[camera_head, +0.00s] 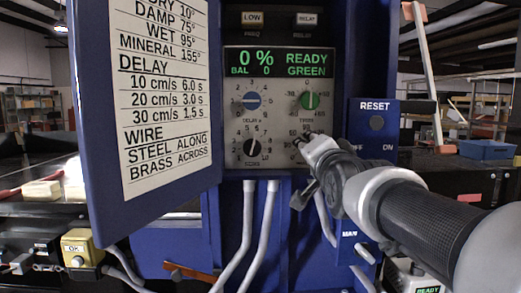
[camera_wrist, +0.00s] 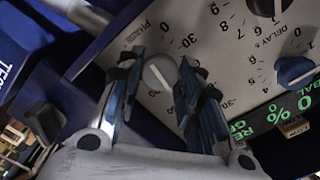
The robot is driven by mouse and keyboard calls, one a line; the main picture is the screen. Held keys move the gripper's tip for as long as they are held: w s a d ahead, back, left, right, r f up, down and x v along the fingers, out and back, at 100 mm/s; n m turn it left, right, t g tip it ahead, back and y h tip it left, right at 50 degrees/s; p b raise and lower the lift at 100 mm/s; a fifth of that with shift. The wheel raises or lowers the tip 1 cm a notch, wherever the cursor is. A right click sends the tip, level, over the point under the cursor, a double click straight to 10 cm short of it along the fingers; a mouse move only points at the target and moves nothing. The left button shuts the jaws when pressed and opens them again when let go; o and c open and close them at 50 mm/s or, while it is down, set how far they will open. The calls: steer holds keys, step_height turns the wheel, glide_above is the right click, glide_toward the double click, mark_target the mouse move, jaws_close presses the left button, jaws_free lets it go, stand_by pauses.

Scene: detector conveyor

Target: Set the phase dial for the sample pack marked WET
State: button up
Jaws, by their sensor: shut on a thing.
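The phase dial (camera_wrist: 160,73) is a pale grey round knob on the light panel, with "PH" and scale numbers such as 0 and 30 around it. My gripper (camera_wrist: 163,65) has one finger on each side of the knob and is shut on it. The pointer's exact reading is not clear. In the camera_head view my gripper (camera_head: 310,145) covers the lower right dial. The chart (camera_head: 160,80) on the open blue door lists DAMP 75°, WET 95° and MINERAL 155°. No pack marked WET is seen.
The panel also has a blue delay dial (camera_head: 252,100), a green dial (camera_head: 309,100) and a black dial (camera_head: 252,147). The display (camera_head: 280,62) reads 0 %, BAL 0, READY GREEN. A RESET box (camera_head: 374,122) stands close right. Grey cables (camera_head: 265,225) hang below.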

steer(key=o, duration=1.1)
steer(key=s, duration=1.2)
